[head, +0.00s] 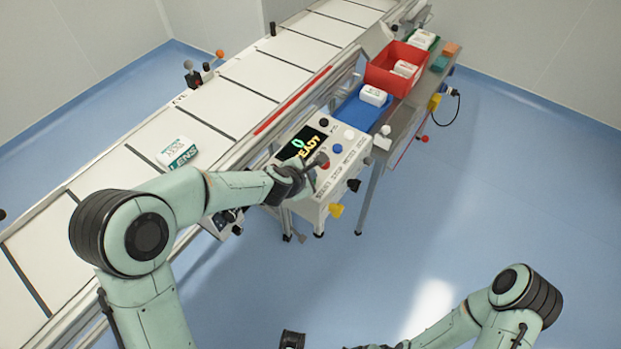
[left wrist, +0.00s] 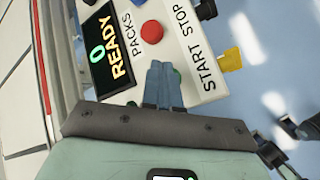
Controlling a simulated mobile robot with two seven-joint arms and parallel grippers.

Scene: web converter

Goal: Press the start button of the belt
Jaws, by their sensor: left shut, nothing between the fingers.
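The control box (head: 335,187) stands beside the belt, with a display reading "0 READY" (head: 302,143). It also shows in the left wrist view (left wrist: 205,55), with the words START and STOP on its edge. A green button (left wrist: 177,75) near START is mostly hidden behind my left fingers. A red button (left wrist: 151,32) sits near STOP. My left gripper (head: 318,166) is shut and empty, over the button panel. Its fingertips (left wrist: 161,68) are at the green button; I cannot tell whether they touch it. My right gripper is not clear at the bottom edge.
A white belt (head: 255,75) carries a lens pack (head: 178,153). Beyond the box, a side table holds a blue tray (head: 355,112) and a red bin (head: 385,78) with white packs. A yellow knob (head: 336,210) sticks out of the box front. The blue floor at right is clear.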

